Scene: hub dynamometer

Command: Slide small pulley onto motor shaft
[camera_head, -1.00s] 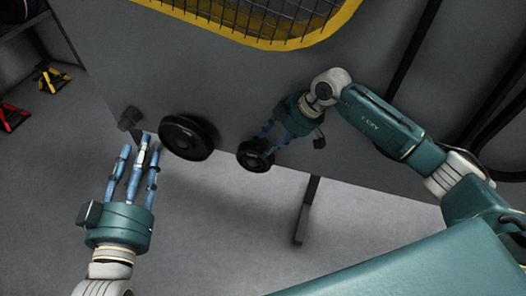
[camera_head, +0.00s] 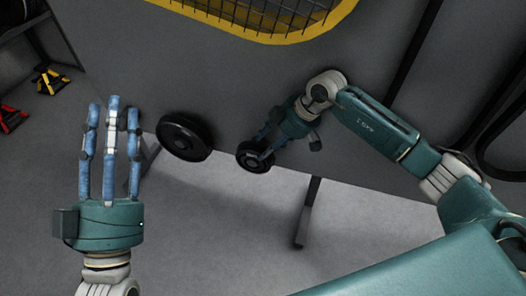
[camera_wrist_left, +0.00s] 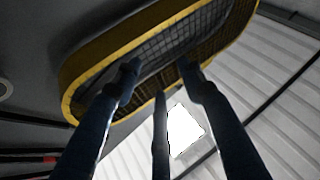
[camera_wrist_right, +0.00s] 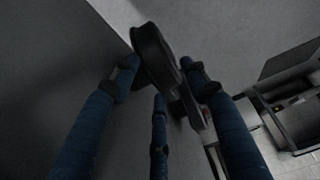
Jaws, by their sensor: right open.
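In the right wrist view, a dark disc (camera_wrist_right: 154,55), apparently the small pulley, shows nearly edge-on between the spread fingers; contact is unclear. The motor shaft cannot be made out. My left gripper (camera_head: 114,104) is open and empty, left of the panel, fingers pointing up the picture. Its spread fingers also show in the left wrist view (camera_wrist_left: 160,85).
The larger black wheel (camera_head: 184,137) is mounted on the grey panel (camera_head: 225,65), left of the small pulley. A yellow-framed mesh guard (camera_head: 265,22) is above. A dark leg (camera_head: 307,212) stands below the panel. Yellow (camera_head: 50,80) and red (camera_head: 12,117) stands are at far left.

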